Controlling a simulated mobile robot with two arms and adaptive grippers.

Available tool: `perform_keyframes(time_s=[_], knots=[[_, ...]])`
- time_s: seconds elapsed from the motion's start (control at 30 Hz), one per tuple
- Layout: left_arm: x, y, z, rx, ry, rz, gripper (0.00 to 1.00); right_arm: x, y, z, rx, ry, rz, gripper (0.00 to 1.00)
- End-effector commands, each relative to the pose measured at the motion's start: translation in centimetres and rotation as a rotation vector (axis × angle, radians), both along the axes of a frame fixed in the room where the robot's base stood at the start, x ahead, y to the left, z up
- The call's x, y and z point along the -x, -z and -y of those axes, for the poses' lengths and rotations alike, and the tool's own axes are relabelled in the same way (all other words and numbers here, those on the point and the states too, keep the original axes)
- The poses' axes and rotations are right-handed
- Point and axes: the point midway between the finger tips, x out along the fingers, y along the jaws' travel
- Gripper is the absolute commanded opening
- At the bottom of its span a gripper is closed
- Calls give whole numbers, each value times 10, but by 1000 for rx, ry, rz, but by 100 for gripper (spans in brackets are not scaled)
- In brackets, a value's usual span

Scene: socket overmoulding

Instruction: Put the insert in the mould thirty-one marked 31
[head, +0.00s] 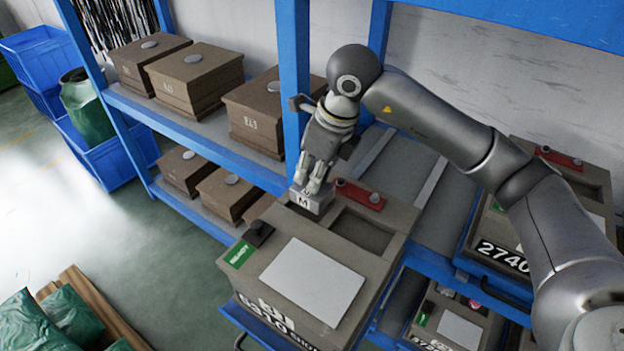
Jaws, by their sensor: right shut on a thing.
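My right gripper (312,178) comes in from the right and points down, shut on a small grey block marked M (304,202), which I take as the insert. The mould has an open rectangular cavity (362,231) to the right of the block. Its front carries white markings, foreshortened; a short one looks like 31. My left gripper is not in view.
A red clamp bar (358,194) sits at the mould's back edge, close to the gripper. A blue rack post (292,85) stands just left of my wrist. Closed brown boxes (196,75) fill the left shelves. Another mould marked 2740 (497,255) stands right.

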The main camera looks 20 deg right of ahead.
Motion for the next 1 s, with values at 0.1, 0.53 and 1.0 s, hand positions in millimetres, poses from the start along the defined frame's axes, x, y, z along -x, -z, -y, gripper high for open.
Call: perform_keyframes(time_s=[0.1,0.53,1.0], knots=[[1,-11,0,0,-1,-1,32,-3,12,-2,0,0,-4,0],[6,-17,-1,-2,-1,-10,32,-3,34,-2,-1,0,3,0],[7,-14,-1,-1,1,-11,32,-3,37,-2,1,0,-2,43]])
